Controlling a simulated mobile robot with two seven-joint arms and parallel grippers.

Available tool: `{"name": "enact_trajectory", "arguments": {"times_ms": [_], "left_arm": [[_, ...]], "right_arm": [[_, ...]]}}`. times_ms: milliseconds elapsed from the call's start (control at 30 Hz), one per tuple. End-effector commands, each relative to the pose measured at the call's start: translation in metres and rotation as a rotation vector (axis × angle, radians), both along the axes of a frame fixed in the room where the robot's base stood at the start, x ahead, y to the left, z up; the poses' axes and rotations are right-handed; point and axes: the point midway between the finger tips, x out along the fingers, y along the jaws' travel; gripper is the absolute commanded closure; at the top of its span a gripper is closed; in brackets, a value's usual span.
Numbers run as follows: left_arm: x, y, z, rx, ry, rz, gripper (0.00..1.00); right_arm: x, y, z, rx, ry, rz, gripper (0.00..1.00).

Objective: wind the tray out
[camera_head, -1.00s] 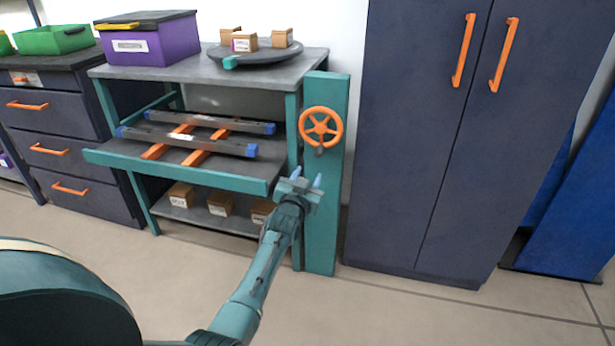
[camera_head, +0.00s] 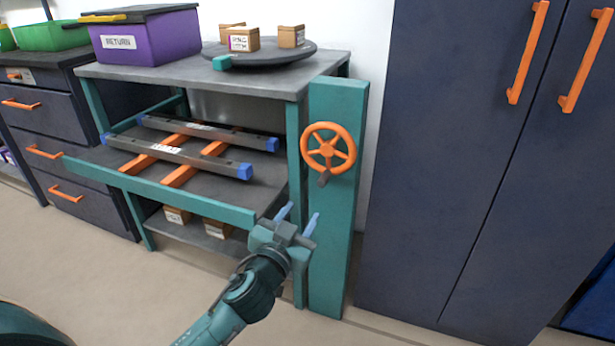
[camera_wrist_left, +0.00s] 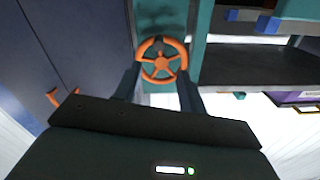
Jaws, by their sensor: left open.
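An orange handwheel (camera_head: 328,148) with a dark crank knob (camera_head: 323,178) at its lower edge is mounted on a teal upright panel (camera_head: 338,240). The pull-out tray (camera_head: 228,213), with a teal front lip, juts out of the workbench left of the panel and carries dark rails on orange bars. My left gripper (camera_head: 299,217) is open and empty, below and in front of the wheel, its fingers pointing up toward it. In the left wrist view the wheel (camera_wrist_left: 161,63) shows beyond and between the fingers, apart from them. My right gripper is not in view.
The bench top (camera_head: 180,72) holds a purple bin (camera_head: 150,42) and a dark turntable (camera_head: 265,57) with small boxes. More boxes sit on the shelf below the tray. A tall dark cabinet (camera_head: 450,150) stands right of the panel. The floor in front is clear.

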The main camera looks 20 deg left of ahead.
Motion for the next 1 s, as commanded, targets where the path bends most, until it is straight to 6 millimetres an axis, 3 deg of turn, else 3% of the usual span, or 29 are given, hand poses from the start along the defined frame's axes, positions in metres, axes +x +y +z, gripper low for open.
{"name": "enact_trajectory", "arguments": {"times_ms": [167, 700, 1000], "left_arm": [[0.000, -0.006, 0.000, -0.013, -0.002, -0.007, 0.59], [0.098, -0.008, 0.000, -0.010, -0.004, -0.005, 0.59], [0.124, -0.009, 0.000, -0.012, 0.000, -0.006, 0.59]], "right_arm": [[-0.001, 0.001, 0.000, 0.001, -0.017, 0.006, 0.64], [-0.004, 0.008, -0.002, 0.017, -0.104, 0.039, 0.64], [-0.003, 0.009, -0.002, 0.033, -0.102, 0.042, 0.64]]}}
